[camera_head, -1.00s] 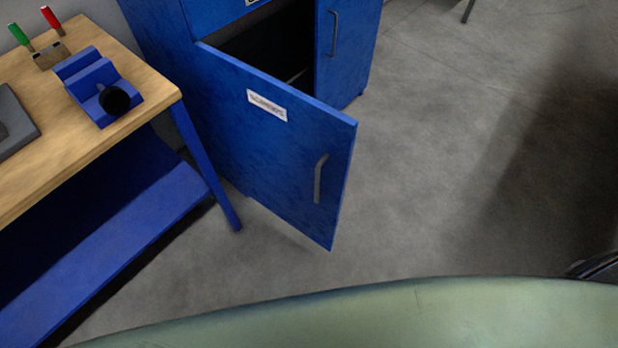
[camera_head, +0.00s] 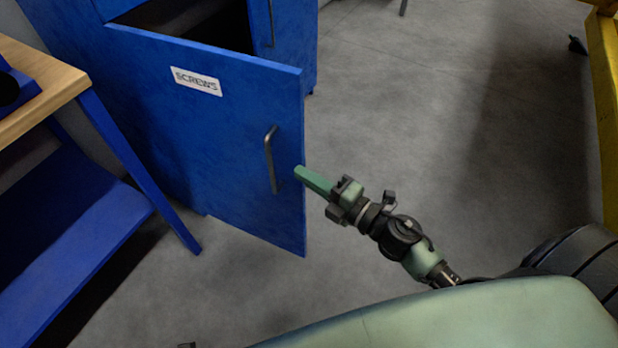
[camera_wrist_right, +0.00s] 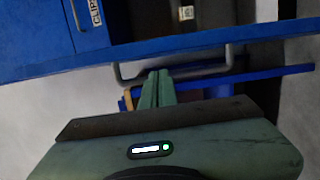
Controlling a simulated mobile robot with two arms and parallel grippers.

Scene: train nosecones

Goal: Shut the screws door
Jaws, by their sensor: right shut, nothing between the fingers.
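The screws door (camera_head: 200,140) is a blue cabinet door with a white SCREWS label (camera_head: 196,81) and a grey bar handle (camera_head: 270,160). It stands wide open, swung out from the blue cabinet. My right gripper (camera_head: 302,174) is shut and empty, its green fingers pointing left at the door's free edge, just right of the handle. Whether the tips touch the door is unclear. In the right wrist view, the shut fingers (camera_wrist_right: 157,88) appear close to the handle (camera_wrist_right: 200,72). My left gripper is out of view.
The blue cabinet (camera_head: 295,45) stands behind the door, its dark interior (camera_head: 205,22) partly showing. A wooden-topped workbench (camera_head: 55,85) with blue legs is at the left. A yellow frame (camera_head: 603,110) stands at the far right. Grey floor (camera_head: 430,120) is clear between.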

